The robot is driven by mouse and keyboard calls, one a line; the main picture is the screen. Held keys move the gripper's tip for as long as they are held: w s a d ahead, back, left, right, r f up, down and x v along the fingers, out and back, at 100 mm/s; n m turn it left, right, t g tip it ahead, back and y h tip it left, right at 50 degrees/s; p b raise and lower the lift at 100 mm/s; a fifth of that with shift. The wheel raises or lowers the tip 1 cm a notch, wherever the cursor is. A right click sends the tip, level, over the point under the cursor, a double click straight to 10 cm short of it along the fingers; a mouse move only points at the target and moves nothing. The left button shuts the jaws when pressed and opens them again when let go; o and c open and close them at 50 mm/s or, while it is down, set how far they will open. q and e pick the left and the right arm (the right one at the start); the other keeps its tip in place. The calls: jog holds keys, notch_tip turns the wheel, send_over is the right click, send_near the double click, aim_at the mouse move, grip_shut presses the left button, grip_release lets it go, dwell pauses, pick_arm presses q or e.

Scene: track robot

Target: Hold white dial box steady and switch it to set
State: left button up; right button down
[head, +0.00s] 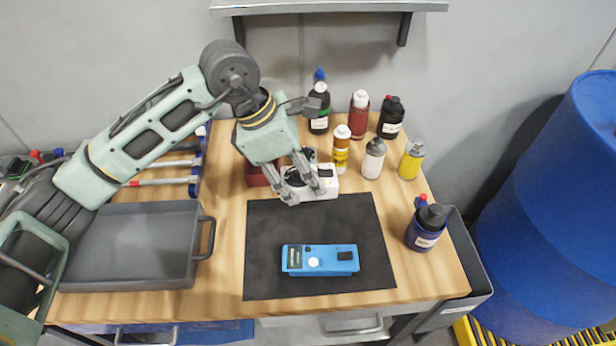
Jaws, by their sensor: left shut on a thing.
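The white dial box (318,190) lies at the back edge of the black mat (265,270) on the wooden bench. My left gripper (291,192) reaches down to it from the upper left and is shut on it. The gripper's fingers cover much of the box's left part, so its dial and setting cannot be made out. A dark patch shows on the box's right end. My right gripper is not in view.
A blue box (320,261) with a white round knob lies on the front of the mat. Several bottles, including a yellow spray can (411,160) and a dark blue bottle (427,230), stand behind and right. A grey tray (130,245) sits left. A blue barrel (550,210) stands right.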

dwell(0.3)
pick_arm(q)
jog(key=shift+f+b, duration=3.3)
jog(key=shift+f, duration=0.25)
jog(key=shift+f+b, duration=0.4)
jog(key=shift+s+a+f+b, duration=0.1)
jog(key=shift+a+f+b, duration=0.15)
jog(key=shift+f+b, duration=0.2)
jog(key=shift+s+a+f+b, duration=0.1)
jog(key=shift+a+f+b, duration=0.1)
jog(key=shift+f+b, duration=0.25)
jog(key=shift+f, duration=0.2)
jog(key=shift+d+f+b, duration=0.1)
jog(key=shift+f+b, duration=0.15)
jog(key=shift+b, duration=0.2)
jog(key=shift+w+d+f, duration=0.1)
jog(key=shift+d+f, duration=0.15)
jog(key=shift+f, duration=0.05)
jog(key=shift+w+f, duration=0.1)
jog(key=shift+a, duration=0.1)
